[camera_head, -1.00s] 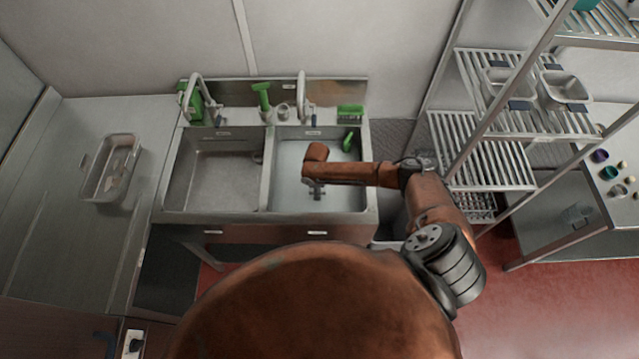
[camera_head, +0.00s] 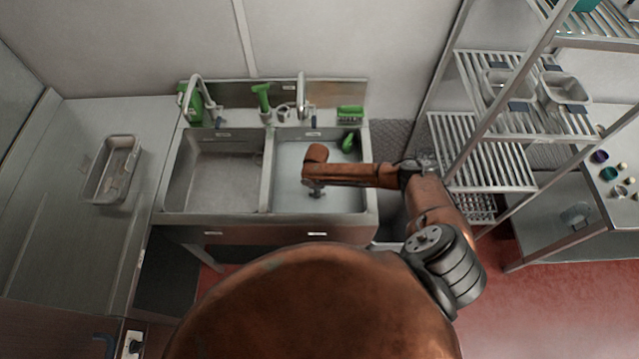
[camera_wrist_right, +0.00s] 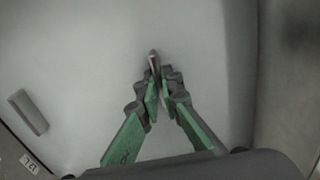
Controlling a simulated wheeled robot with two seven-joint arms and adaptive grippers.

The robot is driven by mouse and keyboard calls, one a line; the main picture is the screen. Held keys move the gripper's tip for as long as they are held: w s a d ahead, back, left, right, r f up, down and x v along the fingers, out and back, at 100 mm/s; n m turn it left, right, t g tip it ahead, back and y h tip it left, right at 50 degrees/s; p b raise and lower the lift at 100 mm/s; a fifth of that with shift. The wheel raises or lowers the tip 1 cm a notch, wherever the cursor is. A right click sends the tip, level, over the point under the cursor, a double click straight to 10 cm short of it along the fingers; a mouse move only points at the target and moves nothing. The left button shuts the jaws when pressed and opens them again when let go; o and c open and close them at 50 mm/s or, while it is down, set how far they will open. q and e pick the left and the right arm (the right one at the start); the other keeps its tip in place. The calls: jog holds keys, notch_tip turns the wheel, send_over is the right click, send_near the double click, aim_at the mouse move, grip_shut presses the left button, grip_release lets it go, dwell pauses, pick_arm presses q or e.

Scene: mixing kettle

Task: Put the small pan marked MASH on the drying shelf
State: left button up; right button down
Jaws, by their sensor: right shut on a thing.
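My right gripper (camera_head: 317,192) is low inside the right sink basin (camera_head: 345,192). In the right wrist view its green-padded fingers (camera_wrist_right: 157,78) meet at the tips on a thin, brownish-grey thing (camera_wrist_right: 153,62) above a smooth pale surface. I cannot tell whether this is part of a pan. No MASH marking is readable. A metal pan (camera_head: 101,182) stands on the left counter. Two small pans, left (camera_head: 490,91) and right (camera_head: 566,84), are on the slatted rack (camera_head: 490,152) at the right. My left gripper is not in view.
The left basin (camera_head: 215,180) looks empty. Taps and green cleaning things (camera_head: 349,113) line the sink's back edge. A green tool (camera_head: 348,143) is at the right basin's back corner. The rack's lower slats look clear; its posts stand close to my right arm.

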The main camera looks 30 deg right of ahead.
jog(key=shift+w+r, duration=0.1)
notch_tip(320, 180, up, 12)
jog(key=p, duration=1.1)
dwell(0.4)
